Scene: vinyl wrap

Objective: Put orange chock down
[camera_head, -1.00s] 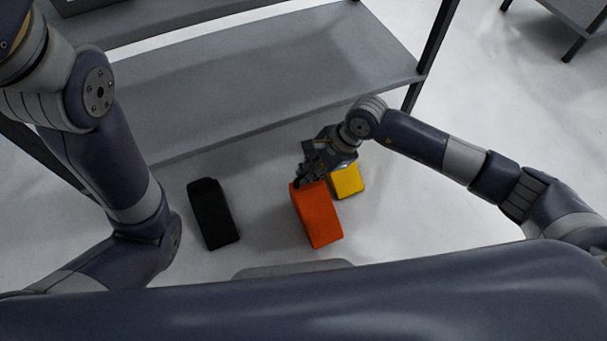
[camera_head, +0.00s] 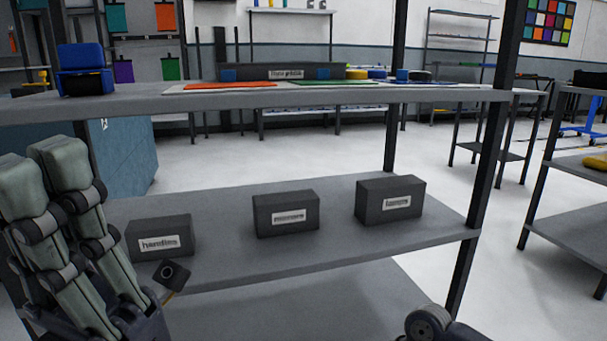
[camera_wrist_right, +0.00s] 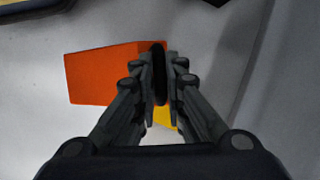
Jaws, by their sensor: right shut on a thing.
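The orange chock (camera_wrist_right: 104,74) shows in the right wrist view, to the left of and behind my right gripper (camera_wrist_right: 159,62). That gripper is shut on a dark upright part at the chock's right end. The fingers hide part of the chock. I cannot tell whether the chock touches the floor. In the head view the chock is out of sight, and only a piece of my right arm shows at the bottom. My left gripper (camera_head: 42,168) stands large at the lower left of the head view, its two grey-green fingers side by side and pointing up.
A yellow chock (camera_wrist_right: 164,117) shows partly between the right fingers. Pale floor (camera_wrist_right: 245,95) lies to their right. In the head view a grey shelf unit (camera_head: 350,250) stands ahead, with three labelled dark boxes (camera_head: 286,214) on its middle shelf.

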